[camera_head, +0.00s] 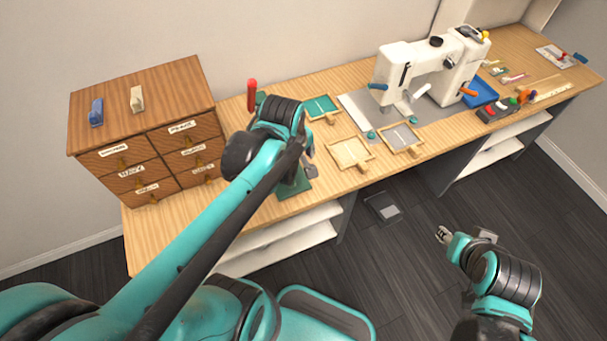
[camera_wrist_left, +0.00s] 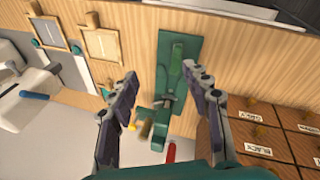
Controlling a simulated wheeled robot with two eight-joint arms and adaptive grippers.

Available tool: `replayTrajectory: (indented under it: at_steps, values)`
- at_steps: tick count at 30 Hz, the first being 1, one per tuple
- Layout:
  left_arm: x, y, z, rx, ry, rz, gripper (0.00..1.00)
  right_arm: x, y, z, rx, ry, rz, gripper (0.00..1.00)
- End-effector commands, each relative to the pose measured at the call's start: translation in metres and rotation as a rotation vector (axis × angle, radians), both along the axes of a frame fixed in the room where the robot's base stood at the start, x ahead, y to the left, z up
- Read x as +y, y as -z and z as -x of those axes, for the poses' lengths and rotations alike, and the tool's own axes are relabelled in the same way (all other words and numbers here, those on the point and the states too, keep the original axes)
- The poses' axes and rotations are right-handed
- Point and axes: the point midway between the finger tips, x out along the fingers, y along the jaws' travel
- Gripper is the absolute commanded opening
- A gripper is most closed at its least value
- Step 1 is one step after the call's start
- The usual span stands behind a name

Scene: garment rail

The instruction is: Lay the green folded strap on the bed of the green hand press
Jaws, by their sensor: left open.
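The green hand press (camera_head: 292,188) stands near the front edge of the workbench, partly hidden behind my left arm in the head view. Its red-tipped lever (camera_head: 252,95) rises behind. In the left wrist view the press (camera_wrist_left: 190,48) lies between the fingers of my left gripper (camera_wrist_left: 165,85), which is open. A long green piece (camera_wrist_left: 175,72) lies along its bed; I cannot tell whether this is the folded strap or part of the press. In the head view my left gripper (camera_head: 308,160) is over the press. My right gripper (camera_head: 442,235) hangs over the floor, its jaws unclear.
A green-lined tray (camera_head: 322,108), a beige tray (camera_head: 350,152) and a grey tray (camera_head: 401,139) lie right of the press. A white sewing machine (camera_head: 425,68) stands beyond. A labelled wooden drawer cabinet (camera_head: 140,95) stands close on the left.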

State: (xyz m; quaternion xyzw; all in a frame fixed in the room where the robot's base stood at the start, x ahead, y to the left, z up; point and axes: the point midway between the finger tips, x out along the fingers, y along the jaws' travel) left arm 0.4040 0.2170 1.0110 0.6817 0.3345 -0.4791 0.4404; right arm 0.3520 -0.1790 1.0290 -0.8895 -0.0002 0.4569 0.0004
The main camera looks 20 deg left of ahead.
Motion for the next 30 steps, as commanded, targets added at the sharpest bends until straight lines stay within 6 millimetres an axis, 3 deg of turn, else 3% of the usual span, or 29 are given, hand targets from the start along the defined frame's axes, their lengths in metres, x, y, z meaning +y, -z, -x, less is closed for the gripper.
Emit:
replayTrajectory:
  at_steps: [3,6,12,30]
  values:
    - [-0.017,-0.011,0.023,-0.096,0.398,-0.151,0.48,0.000,0.000,0.000,0.000,0.000,0.000,0.40]
    - [-0.027,-0.016,0.036,-0.163,0.681,-0.286,0.48,0.000,0.000,0.000,0.000,0.000,0.000,0.40]
    - [-0.038,-0.018,0.050,-0.235,1.004,-0.474,0.48,0.000,0.000,0.000,0.000,0.000,0.000,0.40]
    - [-0.039,-0.019,0.052,-0.244,1.061,-0.510,0.48,0.000,0.000,0.000,0.000,0.000,0.000,0.40]
